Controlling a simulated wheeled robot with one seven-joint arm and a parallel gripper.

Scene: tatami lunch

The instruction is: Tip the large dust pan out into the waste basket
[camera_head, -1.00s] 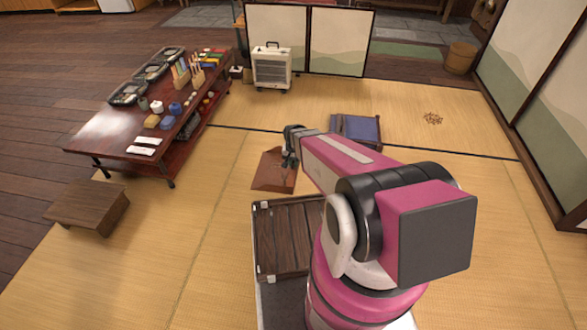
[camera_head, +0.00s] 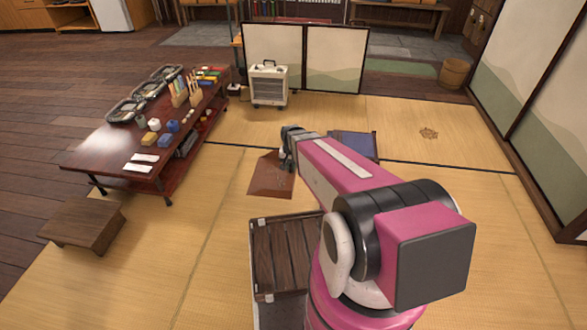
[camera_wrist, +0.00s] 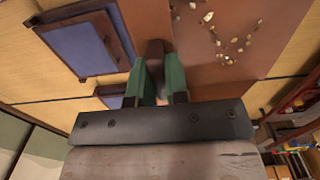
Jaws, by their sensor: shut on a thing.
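The large dust pan (camera_head: 268,178) is a flat brown pan over the tatami in front of my arm's end. In the wrist view its brown surface (camera_wrist: 216,75) carries several small pale scraps. My gripper (camera_wrist: 160,84) is shut on its dark brown handle (camera_wrist: 154,55), between the green fingers; it also shows in the head view (camera_head: 287,152). I cannot tell how high the pan is held. A round wooden tub (camera_head: 455,73), seemingly the waste basket, stands at the far right by the sliding panels.
A blue, brown-framed flat object (camera_head: 355,145) lies just right of the pan. A scatter of brown bits (camera_head: 428,133) lies on the mat. A low table (camera_head: 110,155) stands left, a white heater (camera_head: 268,83) and folding screen (camera_head: 335,62) behind. A slatted crate (camera_head: 285,255) is near me.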

